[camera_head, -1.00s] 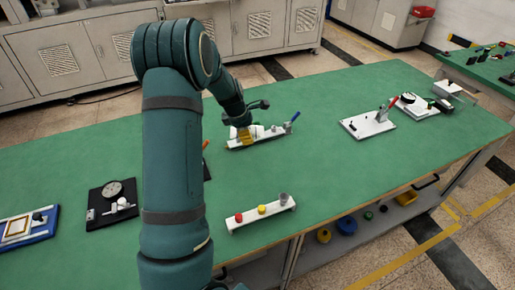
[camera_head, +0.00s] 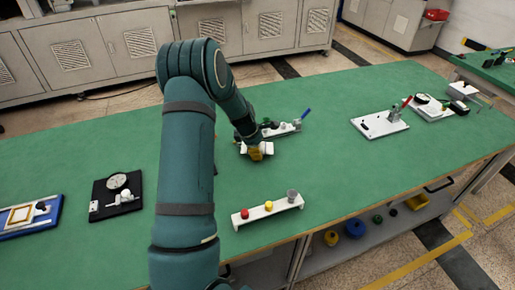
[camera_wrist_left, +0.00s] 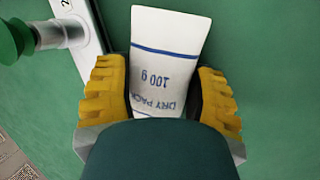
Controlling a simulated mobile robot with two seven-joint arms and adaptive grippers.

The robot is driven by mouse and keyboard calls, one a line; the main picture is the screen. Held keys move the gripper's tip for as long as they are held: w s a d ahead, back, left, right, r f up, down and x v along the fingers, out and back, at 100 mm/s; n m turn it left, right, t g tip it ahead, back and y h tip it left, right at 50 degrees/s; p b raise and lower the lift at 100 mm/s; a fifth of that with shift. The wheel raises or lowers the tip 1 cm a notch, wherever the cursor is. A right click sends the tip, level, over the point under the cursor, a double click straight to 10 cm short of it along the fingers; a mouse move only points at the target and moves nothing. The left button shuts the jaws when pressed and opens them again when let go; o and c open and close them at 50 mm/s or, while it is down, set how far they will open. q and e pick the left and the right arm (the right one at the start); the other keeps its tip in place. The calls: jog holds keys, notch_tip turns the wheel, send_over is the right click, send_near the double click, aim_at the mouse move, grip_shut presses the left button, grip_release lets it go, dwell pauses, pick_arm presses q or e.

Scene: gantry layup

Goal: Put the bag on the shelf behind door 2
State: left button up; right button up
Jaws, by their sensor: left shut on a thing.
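The bag (camera_wrist_left: 168,62) is a small white pouch with blue lines and the words "DRY PACK 100 g". It lies between the yellow fingers of my left gripper (camera_wrist_left: 163,100) in the left wrist view. In the head view, my left gripper (camera_head: 255,154) is shut on the bag (camera_head: 266,145), low over the green bench. I cannot tell whether the bag touches the bench. The back cabinets have grey doors (camera_head: 207,33), closed, with no readable numbers. No open door or shelf behind one shows. My right gripper is not in view.
A white fixture (camera_head: 283,130) with a blue-tipped handle stands just behind the bag. A white rack (camera_head: 268,211) with coloured knobs is in front. A black gauge plate (camera_head: 116,196) lies left, a white clamp plate (camera_head: 379,124) right. The green bench (camera_head: 340,170) between is clear.

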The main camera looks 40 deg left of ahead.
pick_arm(q)
jog(key=o, duration=0.9)
jog(key=shift+f, duration=0.15)
jog(key=shift+o, duration=1.4)
